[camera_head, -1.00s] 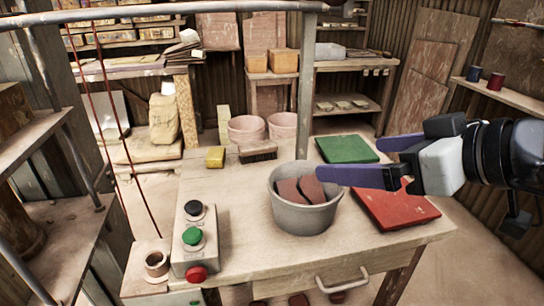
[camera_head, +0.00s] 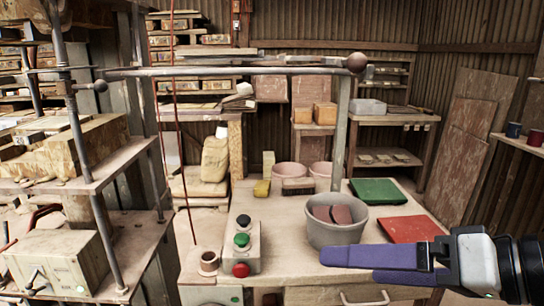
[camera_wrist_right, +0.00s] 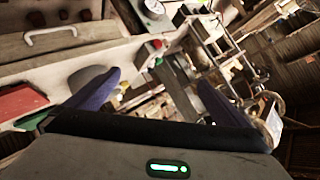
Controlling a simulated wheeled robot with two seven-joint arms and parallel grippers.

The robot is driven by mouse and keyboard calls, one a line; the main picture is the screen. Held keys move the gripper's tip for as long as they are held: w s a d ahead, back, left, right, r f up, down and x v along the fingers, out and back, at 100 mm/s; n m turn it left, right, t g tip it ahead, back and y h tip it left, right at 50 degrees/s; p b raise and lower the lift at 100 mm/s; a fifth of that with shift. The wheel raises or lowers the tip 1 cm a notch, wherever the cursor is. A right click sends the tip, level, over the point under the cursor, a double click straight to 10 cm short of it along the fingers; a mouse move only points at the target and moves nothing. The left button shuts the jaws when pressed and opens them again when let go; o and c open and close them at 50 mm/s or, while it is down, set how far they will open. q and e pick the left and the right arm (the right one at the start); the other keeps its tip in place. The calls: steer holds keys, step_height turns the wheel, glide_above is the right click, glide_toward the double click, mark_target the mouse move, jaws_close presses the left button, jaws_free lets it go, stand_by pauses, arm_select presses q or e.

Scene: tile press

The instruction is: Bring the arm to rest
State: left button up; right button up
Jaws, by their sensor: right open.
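My right gripper (camera_head: 350,265) comes in from the right edge of the head view, with purple fingers pointing left. It is open and empty, in front of the grey bucket (camera_head: 335,234) as seen from the head. Its two fingers also show apart in the right wrist view (camera_wrist_right: 158,80), with nothing between them. The bucket stands on the workbench (camera_head: 285,262) and holds reddish-brown tile pieces (camera_head: 340,214). My left gripper is not in view.
A control box (camera_head: 243,256) with black, green and red buttons stands left of the bucket. A green slab (camera_head: 378,191) and a red slab (camera_head: 411,229) lie on the right. A metal bar (camera_head: 230,71) crosses above the bench. Shelving with a press frame fills the left.

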steer(key=s+a+m+g+y, duration=0.2)
steer(key=s+a+m+y, duration=0.1)
steer(key=a+m+y, duration=0.4)
steer(key=w+d+f+m+t, duration=0.15)
steer(key=m+t, duration=0.25)
steer(key=m, duration=0.8)
steer(key=w+d+m+t, duration=0.3)
steer(key=m+t, duration=0.2)
steer(key=m, duration=0.8)
steer(key=w+d+f+m+t+h+p, duration=0.1)
steer(key=d+f+m+h, duration=0.2)
steer(key=f+m+h, duration=0.5)
steer(key=w+d+f+m+t+h, duration=0.1)
steer(key=d+f+m+h, duration=0.25)
steer(key=f+m, duration=0.85)
steer(key=s+a+f+m+g+h, duration=0.1)
steer(key=s+f+m+g, duration=0.3)
steer(key=s+f+m, duration=0.4)
steer(key=s+f+m+g+h, duration=0.1)
steer(key=s+f+m+g, duration=0.3)
steer(key=s+f+m, duration=0.5)
step_height(320, 180, down, 5)
steer(key=shift+a+m+h, duration=0.35)
steer(key=shift+a+m, duration=0.05)
steer(key=shift+m, duration=0.7)
